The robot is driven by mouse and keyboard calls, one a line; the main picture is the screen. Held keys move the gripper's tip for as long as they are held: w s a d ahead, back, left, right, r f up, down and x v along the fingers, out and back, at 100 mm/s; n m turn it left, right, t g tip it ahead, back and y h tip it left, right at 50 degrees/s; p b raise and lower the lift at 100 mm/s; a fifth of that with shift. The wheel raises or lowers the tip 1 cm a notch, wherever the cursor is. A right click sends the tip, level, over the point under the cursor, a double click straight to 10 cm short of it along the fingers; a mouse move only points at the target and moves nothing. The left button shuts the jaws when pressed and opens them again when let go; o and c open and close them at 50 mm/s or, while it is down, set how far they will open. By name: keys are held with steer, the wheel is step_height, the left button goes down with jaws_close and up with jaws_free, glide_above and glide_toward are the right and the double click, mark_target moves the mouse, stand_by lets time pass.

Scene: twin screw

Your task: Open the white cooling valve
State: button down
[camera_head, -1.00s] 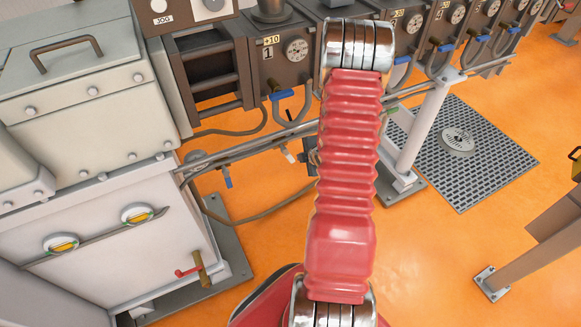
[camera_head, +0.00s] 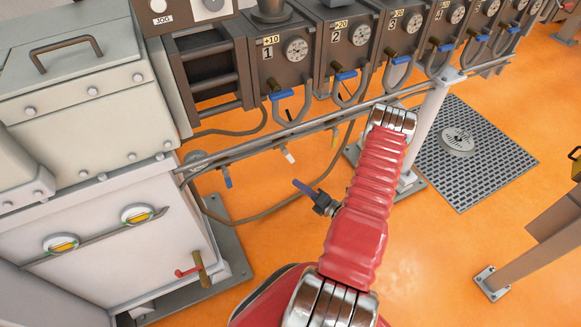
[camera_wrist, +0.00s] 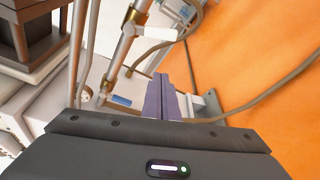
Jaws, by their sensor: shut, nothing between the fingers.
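The white cooling valve (camera_head: 288,154) hangs by its small white handle below the grey pipe, in the middle of the head view. A blue-handled valve (camera_head: 227,179) hangs to its left and a yellow-handled one (camera_head: 334,138) to its right. My gripper (camera_head: 300,186) is shut and empty, with dark blue-violet fingers pointing up and left. In the picture its tips sit below the white handle, with a gap between them. In the wrist view the shut fingers (camera_wrist: 162,98) are in the middle.
The grey pipe (camera_head: 250,147) runs below a row of brown barrel units (camera_head: 285,60) with blue-handled valves. A grey hose (camera_head: 262,215) loops near the fingers. A pale cabinet (camera_head: 110,250) stands left, a white post (camera_head: 427,125) right. Orange floor is open below.

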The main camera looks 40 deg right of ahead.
mark_target(287, 154)
steer(key=shift+w, duration=0.15)
steer(key=w+f, duration=0.1)
steer(key=w, duration=0.9)
steer(key=d, duration=0.1)
steer(key=s+d+r, duration=0.1)
steer(key=d, duration=0.1)
steer(key=shift+s+d+r, duration=0.15)
steer(key=shift+s, duration=0.05)
stand_by(0.3)
